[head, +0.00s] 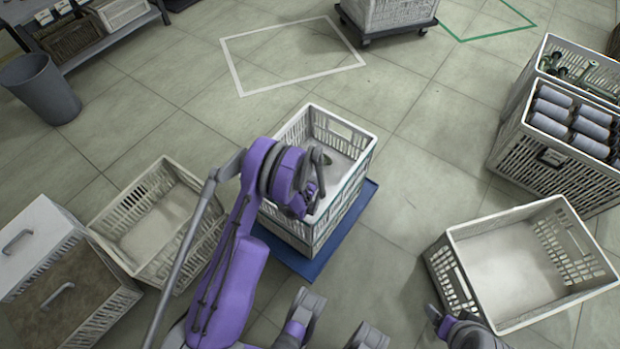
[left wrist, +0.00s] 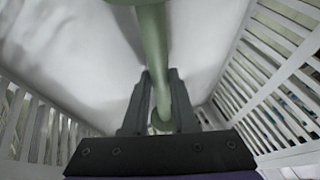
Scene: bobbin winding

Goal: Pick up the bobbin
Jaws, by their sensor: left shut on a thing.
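The bobbin is a pale green spool shaft (left wrist: 153,50) in the left wrist view, running up from between the fingers past the top edge. My left gripper (left wrist: 160,118) is shut on it, with one dark finger on each side. A small dark greenish piece, perhaps the bobbin, shows by the wrist. The crate's pale floor looks empty around it.
The crate stands on a blue base (head: 345,237). Empty white crates lie at left (head: 116,213) and right (head: 540,310). A crate of grey rolls (head: 555,165) stands at the far right, beside one with green spools (head: 545,70). A grey bin (head: 42,92) is upper left.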

